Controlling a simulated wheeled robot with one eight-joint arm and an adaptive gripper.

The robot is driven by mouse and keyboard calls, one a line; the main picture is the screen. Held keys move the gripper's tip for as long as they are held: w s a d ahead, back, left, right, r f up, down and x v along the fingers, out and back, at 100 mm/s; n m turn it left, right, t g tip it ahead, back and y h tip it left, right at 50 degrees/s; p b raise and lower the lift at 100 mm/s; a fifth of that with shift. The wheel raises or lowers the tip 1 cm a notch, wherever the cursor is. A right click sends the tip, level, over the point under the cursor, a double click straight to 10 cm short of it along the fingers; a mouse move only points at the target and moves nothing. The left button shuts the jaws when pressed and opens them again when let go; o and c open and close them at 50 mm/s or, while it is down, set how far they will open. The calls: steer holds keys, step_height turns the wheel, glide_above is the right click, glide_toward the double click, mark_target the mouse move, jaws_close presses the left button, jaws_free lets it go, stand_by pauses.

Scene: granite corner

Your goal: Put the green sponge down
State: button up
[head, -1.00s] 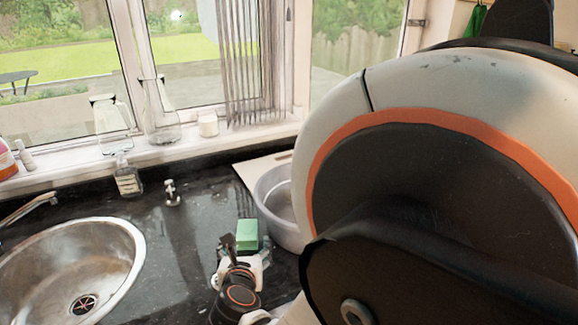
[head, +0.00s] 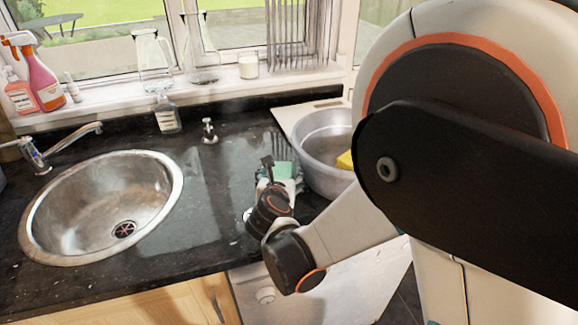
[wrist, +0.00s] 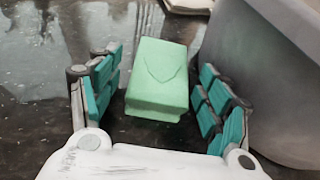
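The green sponge (wrist: 160,75) is a pale green block in the wrist view, between the two fingers of my gripper (wrist: 160,95). Dark gaps show between the sponge and the teal pads on both sides, so my gripper is open around it. The sponge appears to rest on the black granite counter (wrist: 35,100); its underside is hidden. In the head view the sponge (head: 282,169) is small and partly covered by my gripper (head: 280,178), left of the grey basin.
A grey basin (head: 322,135) stands close at the right, with something yellow (head: 346,160) at its right side. The round metal sink (head: 75,205) is at the left. Counter between sink and gripper is clear. Bottles (head: 45,80) and glassware (head: 152,60) line the windowsill.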

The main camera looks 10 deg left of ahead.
steer(key=c, duration=0.9)
steer(key=shift+r, duration=0.15)
